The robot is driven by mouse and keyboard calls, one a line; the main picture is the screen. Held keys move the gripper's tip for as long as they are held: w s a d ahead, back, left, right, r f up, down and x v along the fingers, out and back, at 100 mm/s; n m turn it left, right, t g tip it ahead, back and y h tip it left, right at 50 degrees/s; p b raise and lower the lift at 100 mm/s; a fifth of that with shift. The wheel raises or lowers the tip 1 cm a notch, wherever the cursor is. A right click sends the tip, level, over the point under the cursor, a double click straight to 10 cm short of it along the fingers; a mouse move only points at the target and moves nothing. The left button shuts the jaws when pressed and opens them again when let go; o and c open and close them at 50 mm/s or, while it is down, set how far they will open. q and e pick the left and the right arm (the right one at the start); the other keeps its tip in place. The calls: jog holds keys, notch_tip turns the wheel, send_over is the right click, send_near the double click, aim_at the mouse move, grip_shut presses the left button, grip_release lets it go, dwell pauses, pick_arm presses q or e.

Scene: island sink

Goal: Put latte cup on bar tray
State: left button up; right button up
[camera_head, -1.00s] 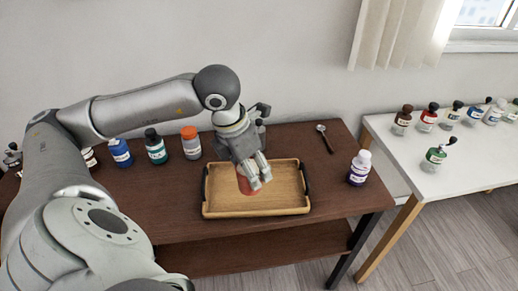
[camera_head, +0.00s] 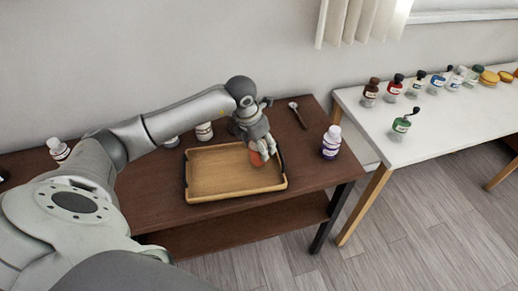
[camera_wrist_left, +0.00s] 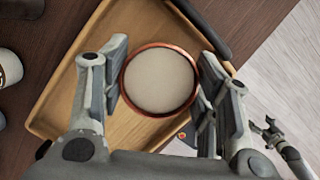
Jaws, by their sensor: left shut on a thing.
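The latte cup (camera_head: 256,156) is reddish-orange; in the left wrist view its round top (camera_wrist_left: 160,80) shows a pale cream surface inside a copper-red rim. My left gripper (camera_head: 262,150) is shut on the cup, with a finger on either side of it. The bar tray (camera_head: 215,180) is light wood with dark end handles and lies on the brown table. The cup is over the tray's right part, near its right handle; I cannot tell whether its base touches the tray. What looks like my right gripper (camera_wrist_left: 270,130) shows small at the wrist view's right edge, its jaws unclear.
A spoon (camera_head: 298,115) and a white-and-purple bottle (camera_head: 331,142) stand or lie right of the tray on the brown table (camera_head: 310,175). More bottles are behind my left arm. A white table (camera_head: 420,135) at right holds several small bottles and a green grinder (camera_head: 402,124).

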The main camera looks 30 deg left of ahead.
pick_arm(q)
notch_tip(320, 180, down, 2)
jog(key=shift+f+p, duration=0.15)
jog(key=shift+p, duration=0.4)
jog(key=shift+f, duration=0.25)
jog(key=shift+f, duration=0.1)
jog(key=shift+f+b, duration=0.15)
jog(key=shift+b, duration=0.15)
jog(key=o, duration=1.2)
jog(key=shift+s, duration=0.1)
